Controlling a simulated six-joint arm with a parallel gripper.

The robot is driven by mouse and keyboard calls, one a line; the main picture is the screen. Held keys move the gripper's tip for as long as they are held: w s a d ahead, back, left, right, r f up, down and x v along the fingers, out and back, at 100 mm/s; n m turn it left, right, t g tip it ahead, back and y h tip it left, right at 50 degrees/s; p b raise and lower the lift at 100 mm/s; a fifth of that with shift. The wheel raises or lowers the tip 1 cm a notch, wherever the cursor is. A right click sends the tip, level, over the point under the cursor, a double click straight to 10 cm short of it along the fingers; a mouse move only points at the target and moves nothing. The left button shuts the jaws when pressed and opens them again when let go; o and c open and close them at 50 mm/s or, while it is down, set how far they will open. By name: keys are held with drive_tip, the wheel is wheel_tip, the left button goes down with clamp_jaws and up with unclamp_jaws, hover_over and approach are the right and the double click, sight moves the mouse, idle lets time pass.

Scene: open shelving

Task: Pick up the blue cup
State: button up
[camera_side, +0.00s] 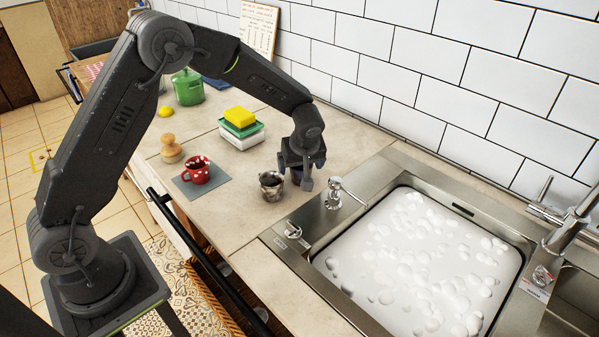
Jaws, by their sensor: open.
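My gripper (295,174) points down over the counter near the sink's left edge, with its fingers apart. A dark blue-purple object (298,178) shows in part between and behind the fingers. It may be the blue cup, but the gripper hides most of it, and I cannot tell whether the fingers touch it.
A patterned metallic cup (271,186) stands just left of my gripper. A red mug (196,171) sits on a grey mat (217,180). Yellow and green sponges (240,121), a wooden object (171,149) and a green pot (188,88) stand farther back. A foamy sink (345,279) lies right.

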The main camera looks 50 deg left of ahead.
drive_tip(key=shift+c, duration=0.4)
drive_tip(key=c, duration=1)
drive_tip(key=shift+r, duration=0.15)
drive_tip(key=shift+r, duration=0.6)
wheel_tip(320, 180, up, 3)
drive_tip(key=s+a+r, duration=0.2)
drive_tip(key=a, duration=0.1)
drive_tip(key=s+a+r, duration=0.2)
drive_tip(key=a, duration=0.1)
drive_tip(key=s+a+r, duration=0.2)
drive_tip(key=a, duration=0.2)
drive_tip(key=shift+r, duration=0.3)
